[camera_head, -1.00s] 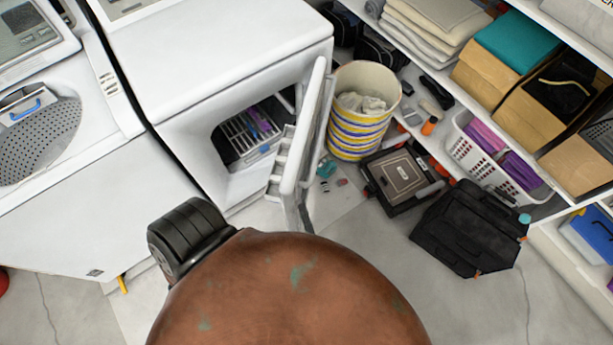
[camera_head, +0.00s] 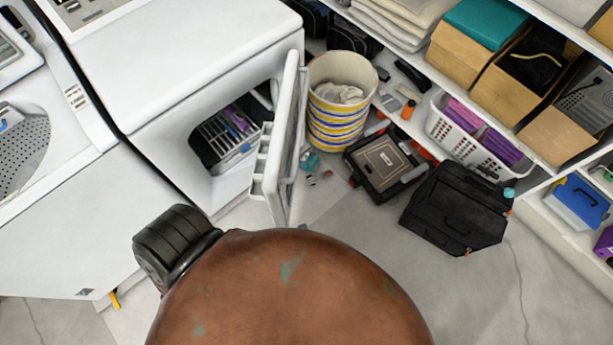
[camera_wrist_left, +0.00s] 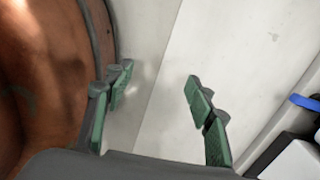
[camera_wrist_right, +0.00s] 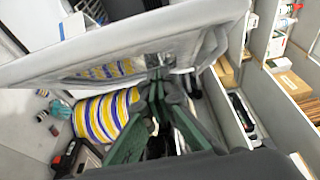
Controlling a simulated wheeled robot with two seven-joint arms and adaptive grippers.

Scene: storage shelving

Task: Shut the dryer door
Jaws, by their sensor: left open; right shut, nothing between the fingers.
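The dryer (camera_head: 190,70) is the white machine in the head view. Its door (camera_head: 288,115) stands wide open toward the striped bin, with shelves on its inner face. The opening shows a dark inside with a rack. My right gripper (camera_wrist_right: 158,78) is shut and empty in the right wrist view. Its fingertips are at the pale door panel (camera_wrist_right: 130,45); I cannot tell whether they touch it. My left gripper (camera_wrist_left: 160,78) is open and empty, over pale floor and a white surface. A brown rounded part of my body hides the bottom middle of the head view.
A striped bin (camera_head: 340,125) with cloth stands just right of the door. A black case (camera_head: 385,165) and a black bag (camera_head: 458,210) lie on the floor. Shelves with boxes and a white basket (camera_head: 475,145) line the right. Another white machine (camera_head: 75,190) stands left.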

